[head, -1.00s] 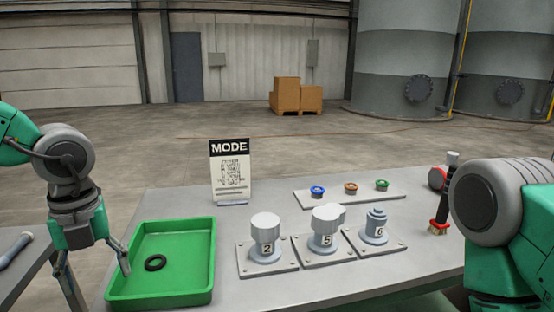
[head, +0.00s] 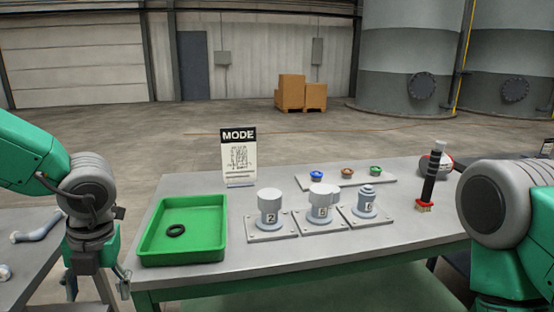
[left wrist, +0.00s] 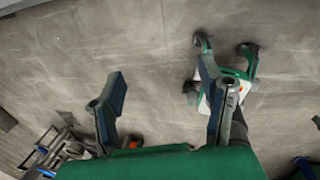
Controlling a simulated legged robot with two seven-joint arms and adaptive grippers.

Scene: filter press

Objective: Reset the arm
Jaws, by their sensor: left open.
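My left gripper (head: 98,284) hangs pointing down at the lower left of the head view, left of the table's front corner and apart from the green tray. In the left wrist view its two fingers (left wrist: 162,84) are spread with only floor between them, so it is open and empty. My right arm shows at the right edge of the head view, but its gripper is out of view.
Numbered cylinders (head: 269,200) stand on square plates mid-table. Behind them a plate (head: 340,183) carries blue, brown and green pieces. A MODE sign (head: 239,157) stands at the back. A brush (head: 430,175) stands at right. Another table (head: 30,262) is at far left.

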